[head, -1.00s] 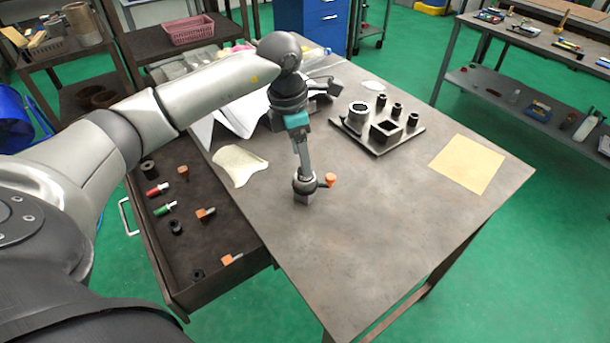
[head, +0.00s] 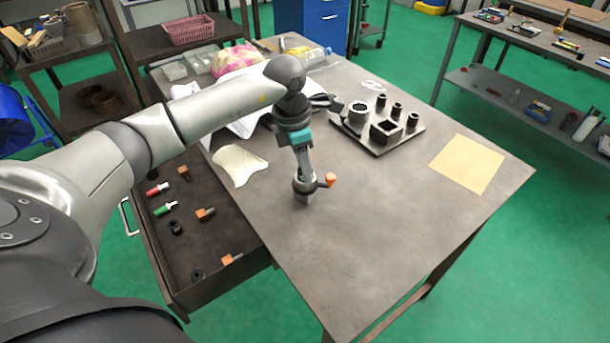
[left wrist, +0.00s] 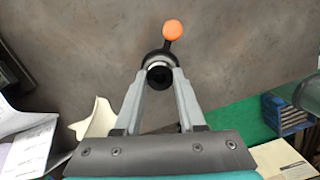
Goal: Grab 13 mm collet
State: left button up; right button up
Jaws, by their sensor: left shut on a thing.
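My left gripper (head: 304,174) points down over the table and is shut on a dark round collet. In the left wrist view the collet (left wrist: 160,75) shows as a black ring between the fingertips (left wrist: 159,70), at the mouth of the chuck. The chuck (head: 305,187) stands on the table, with an orange-knobbed lever (head: 330,180) on its right. The knob also shows in the left wrist view (left wrist: 172,29). No size marking is readable, and how deep the collet sits is hidden. My right gripper is not in view.
A board (head: 370,143) behind right holds a large ring, a square block and several black cylinders. A tan sheet (head: 466,164) lies on the right. An open drawer (head: 185,245) at left holds small parts. The table's front is clear.

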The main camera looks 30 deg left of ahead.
pick_arm(q)
grip_shut()
jog(key=shift+r, duration=0.1)
